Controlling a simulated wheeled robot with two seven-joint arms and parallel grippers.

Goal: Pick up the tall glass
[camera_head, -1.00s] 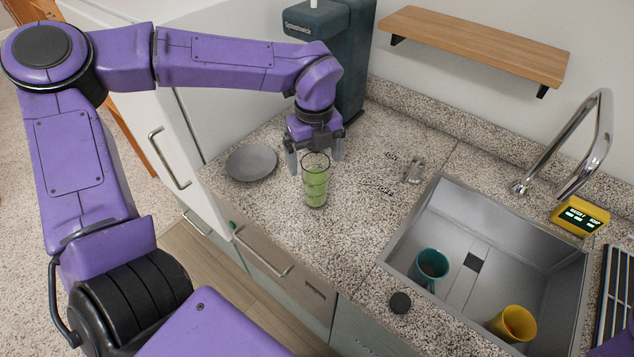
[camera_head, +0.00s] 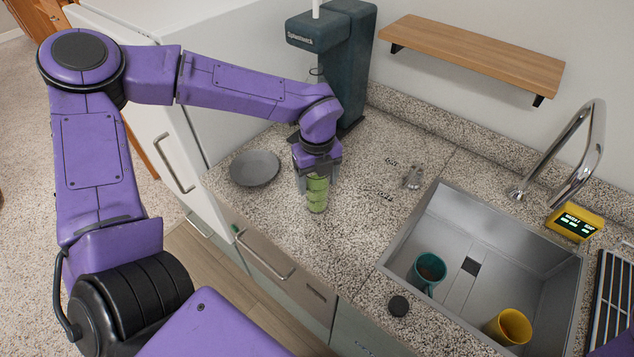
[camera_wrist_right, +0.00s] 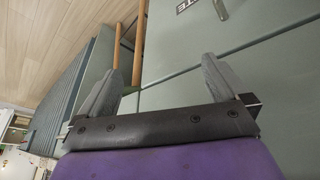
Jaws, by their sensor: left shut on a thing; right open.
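The tall glass (camera_head: 317,196) has green contents and stands upright on the speckled counter, in the head view. My left gripper (camera_head: 317,180) comes down over it from above and is shut on its upper part. The fingers and wrist hide the rim of the glass. My right gripper (camera_wrist_right: 158,85) shows in the right wrist view, open and empty, in front of grey-green cabinet fronts.
A grey plate (camera_head: 255,169) lies left of the glass. A dark teal dispenser (camera_head: 335,60) stands behind it. The sink (camera_head: 455,225) at right holds a teal mug (camera_head: 428,271) and a yellow mug (camera_head: 509,327). A wooden shelf (camera_head: 470,55) hangs on the wall.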

